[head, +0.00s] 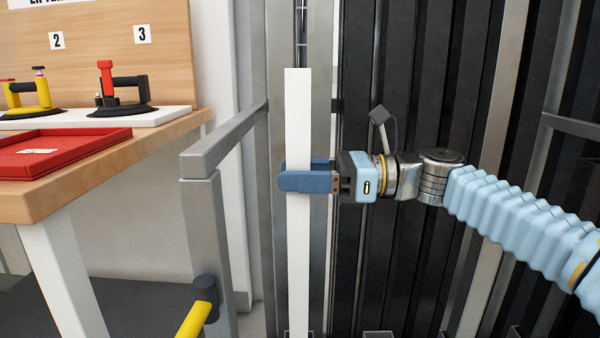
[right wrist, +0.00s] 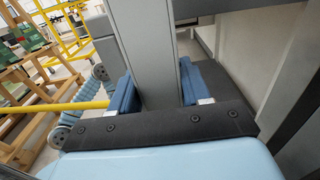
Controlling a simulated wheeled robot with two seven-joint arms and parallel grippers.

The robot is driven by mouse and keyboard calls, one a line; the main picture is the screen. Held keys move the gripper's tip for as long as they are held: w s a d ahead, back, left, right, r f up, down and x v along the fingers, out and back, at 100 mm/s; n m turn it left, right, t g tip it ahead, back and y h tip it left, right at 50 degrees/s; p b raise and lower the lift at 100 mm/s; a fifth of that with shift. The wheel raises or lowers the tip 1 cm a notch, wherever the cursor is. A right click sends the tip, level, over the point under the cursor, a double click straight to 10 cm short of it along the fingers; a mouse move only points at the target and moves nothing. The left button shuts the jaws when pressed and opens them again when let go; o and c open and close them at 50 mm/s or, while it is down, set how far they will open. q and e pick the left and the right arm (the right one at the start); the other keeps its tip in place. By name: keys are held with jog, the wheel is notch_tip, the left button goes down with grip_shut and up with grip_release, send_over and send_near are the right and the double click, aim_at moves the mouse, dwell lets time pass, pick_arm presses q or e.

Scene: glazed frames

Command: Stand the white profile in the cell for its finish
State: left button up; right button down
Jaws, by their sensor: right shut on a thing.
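The white profile (head: 299,120) stands upright in the middle of the head view. Its top end shows; its lower end runs down to the picture's bottom edge, so its foot cannot be judged. My right gripper (head: 308,178) reaches in from the right and is shut on the profile with its blue fingers, in the upper half of what shows. In the right wrist view the profile (right wrist: 145,50) passes between both fingers and looks grey in shade. Behind it is a rack with dark upright slats (head: 400,90) and metal posts; which cell it lines up with is unclear. My left gripper is not in view.
A grey metal rail frame (head: 200,190) stands close left of the profile, with a yellow bar (head: 195,318) low beside it. Further left, a wooden bench (head: 60,195) holds a red tray (head: 95,148) and suction lifters (head: 122,95) before numbered labels.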

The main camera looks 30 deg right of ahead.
jog(key=shift+f+b, duration=0.7)
jog(key=shift+f, duration=0.35)
jog(key=shift+c, duration=2.2)
grip_release()
jog(key=shift+f, duration=0.1)
jog(key=shift+d, duration=0.1)
jog(key=p+v, duration=0.2)
jog(key=v, duration=1.1)
jog(key=shift+s+d, duration=0.2)
jog(key=shift+s, duration=0.1)
